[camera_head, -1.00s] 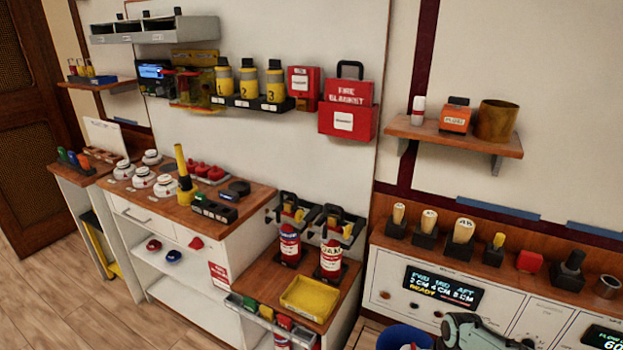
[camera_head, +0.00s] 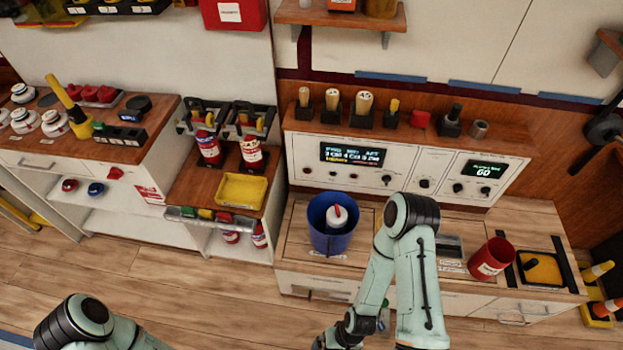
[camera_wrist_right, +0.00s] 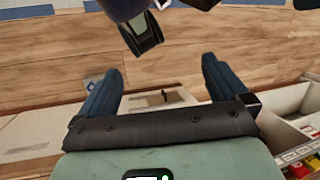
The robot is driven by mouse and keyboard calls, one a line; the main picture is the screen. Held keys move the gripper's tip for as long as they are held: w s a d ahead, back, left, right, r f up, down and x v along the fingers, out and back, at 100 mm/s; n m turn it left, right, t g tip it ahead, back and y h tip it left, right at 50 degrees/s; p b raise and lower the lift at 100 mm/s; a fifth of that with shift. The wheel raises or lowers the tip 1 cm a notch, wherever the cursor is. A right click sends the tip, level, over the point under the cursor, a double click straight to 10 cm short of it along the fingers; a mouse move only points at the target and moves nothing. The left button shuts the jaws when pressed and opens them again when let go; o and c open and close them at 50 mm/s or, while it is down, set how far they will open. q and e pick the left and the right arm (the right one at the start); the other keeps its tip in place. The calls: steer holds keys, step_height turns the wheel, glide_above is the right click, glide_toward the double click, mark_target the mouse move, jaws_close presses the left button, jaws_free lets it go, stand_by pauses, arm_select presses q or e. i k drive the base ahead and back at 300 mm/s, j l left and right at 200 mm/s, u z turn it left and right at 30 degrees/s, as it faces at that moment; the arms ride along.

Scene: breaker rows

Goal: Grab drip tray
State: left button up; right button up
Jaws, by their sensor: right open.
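A shallow yellow tray (camera_head: 242,190), which looks like the drip tray, lies on the low wooden counter in front of two red-and-white bottles. It looks empty. My right arm (camera_head: 418,280) reaches down in front of the workbench, and its gripper is mostly cut off by the bottom edge of the head view. In the right wrist view my right gripper (camera_wrist_right: 158,88) is open, with nothing between its dark blue fingers. It is apart from the yellow tray. My left arm (camera_head: 85,325) shows at the bottom left; its gripper is outside the head view.
A blue bin (camera_head: 332,240) holding a white bottle stands right of the tray counter. A red bucket (camera_head: 490,259) and a yellow pad in a black frame (camera_head: 541,268) are further right. The low counter's front carries a rail of small coloured items (camera_head: 205,216). Floor in front is clear.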

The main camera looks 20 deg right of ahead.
mark_target(536, 269)
steer(key=z, duration=2.8)
steer(key=l+u, duration=0.1)
steer(key=u, duration=0.35)
steer(key=i+l+u, duration=0.1)
steer(key=u, duration=0.35)
steer(key=l+u, duration=0.15)
steer(key=u, duration=0.3)
steer(key=l+u, duration=0.35)
steer(key=l, duration=0.2)
steer(key=l+u, duration=0.35)
steer(key=l, duration=0.15)
steer(key=k+l+u, duration=0.1)
steer(key=l, duration=0.45)
steer(key=k+l+u, duration=0.15)
steer(key=l, duration=0.4)
steer(key=i+l, duration=0.1)
steer(key=l, duration=0.2)
steer(key=i+l, duration=0.15)
steer(key=l, duration=0.2)
steer(key=i+l, duration=0.1)
steer(key=l, duration=0.2)
